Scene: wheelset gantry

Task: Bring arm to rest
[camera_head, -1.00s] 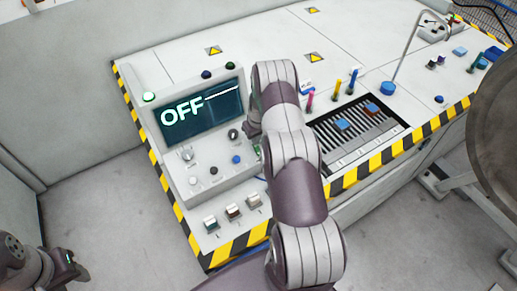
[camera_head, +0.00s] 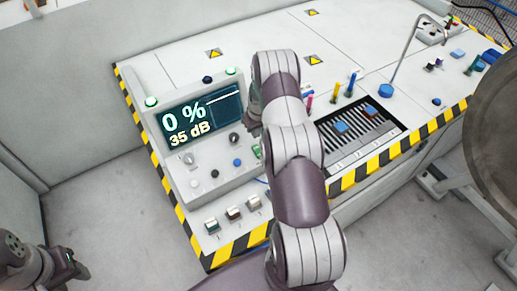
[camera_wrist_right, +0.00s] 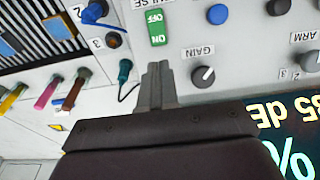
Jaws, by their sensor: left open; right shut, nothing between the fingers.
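My right arm (camera_head: 295,165) reaches over the console in the head view and hides most of its own hand. In the right wrist view my right gripper (camera_wrist_right: 157,72) is shut and empty, its tips just below the green OFF/ON switch (camera_wrist_right: 157,28), left of the GAIN knob (camera_wrist_right: 203,76). Whether the tips touch the panel I cannot tell. My left gripper (camera_head: 76,266) is open and empty, low at the left edge, away from the console. The display (camera_head: 201,116) reads 0 % and 35 dB.
The control box (camera_head: 215,168) has knobs and buttons, with several toggle switches (camera_head: 234,213) in front. A slatted panel (camera_head: 360,132), coloured pens (camera_head: 334,92) and a bent metal rod (camera_head: 405,50) stand to the right. A large wheel (camera_head: 495,130) is at the right edge.

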